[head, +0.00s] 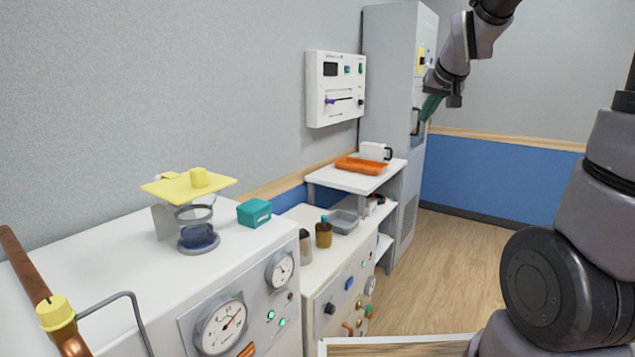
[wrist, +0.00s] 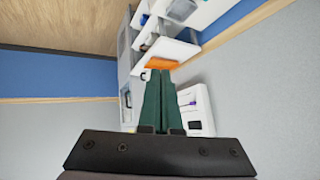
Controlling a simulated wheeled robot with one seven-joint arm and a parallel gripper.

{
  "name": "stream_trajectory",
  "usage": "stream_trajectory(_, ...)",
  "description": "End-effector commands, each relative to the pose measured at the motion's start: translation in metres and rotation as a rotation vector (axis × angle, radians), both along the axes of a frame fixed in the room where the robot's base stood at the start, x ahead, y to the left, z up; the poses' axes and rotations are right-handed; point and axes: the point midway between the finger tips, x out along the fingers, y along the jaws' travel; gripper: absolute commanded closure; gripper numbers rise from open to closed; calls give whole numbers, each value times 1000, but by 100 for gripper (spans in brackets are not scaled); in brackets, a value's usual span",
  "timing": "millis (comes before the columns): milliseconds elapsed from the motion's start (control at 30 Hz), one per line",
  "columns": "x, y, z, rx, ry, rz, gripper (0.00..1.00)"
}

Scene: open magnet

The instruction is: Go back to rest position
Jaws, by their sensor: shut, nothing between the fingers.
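My gripper (head: 430,107) is raised at the upper right in the head view, in front of the tall grey cabinet (head: 392,110). The wrist view looks tilted, with the floor at the upper left. In the head view my gripper overlaps the cabinet's front edge near a dark handle; I cannot tell whether it touches.
A wall panel with a slider (head: 336,88) hangs left of the cabinet. A white shelf (head: 345,181) holds an orange tray (head: 361,166) and a white mug (head: 373,151). White consoles with gauges (head: 220,325) line the wall. The wooden floor (head: 450,270) is clear on the right.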

Motion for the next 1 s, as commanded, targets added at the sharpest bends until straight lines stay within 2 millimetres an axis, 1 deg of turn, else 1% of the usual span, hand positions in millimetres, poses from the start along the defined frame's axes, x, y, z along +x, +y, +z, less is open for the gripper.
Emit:
stream_trajectory(33,-25,1,12,20,6,-9,100)
stream_trajectory(67,-40,1,16,33,18,-14,100)
stream_trajectory(100,-60,2,21,50,31,-22,100)
stream_trajectory(167,-90,4,26,77,54,-32,100)
stream_trajectory(200,-110,6,29,94,68,-39,100)
stream_trajectory(267,-138,8,31,119,90,-47,100)
stream_trajectory(300,-156,10,31,136,104,-53,100)
stream_trajectory(400,-194,14,29,171,134,-65,100)
stream_trajectory(500,-220,17,26,195,157,-73,100)
stream_trajectory(600,-234,19,24,209,170,-76,100)
stream_trajectory(667,-238,19,23,213,175,-78,100)
stream_trajectory(1000,-239,19,23,215,177,-79,100)
